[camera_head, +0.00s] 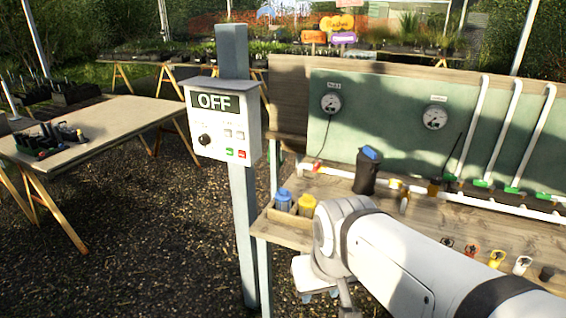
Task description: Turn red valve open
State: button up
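A small red part (316,167) shows at the left end of the white pipe (340,173), low on the green panel; I cannot tell for sure that it is the red valve, or how it is set. A red-orange piece (472,253) also lies among small parts on the bench at the right. My gripper (328,294) is low in the picture, left of the bench's front edge and apart from both red things. My arm hides part of it, and its fingers are not clear enough to tell open from shut.
The wooden bench (275,235) carries a dark bottle with a blue cap (367,170), blue (283,199) and yellow (307,204) containers, and several small parts. Green valves (482,183) sit on the pipes. A control box (222,118) reading OFF stands on a post at left.

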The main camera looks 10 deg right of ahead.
aim_at(317, 165)
jog(key=z, duration=0.15)
jog(key=i, duration=1.3)
jog(key=u, duration=0.1)
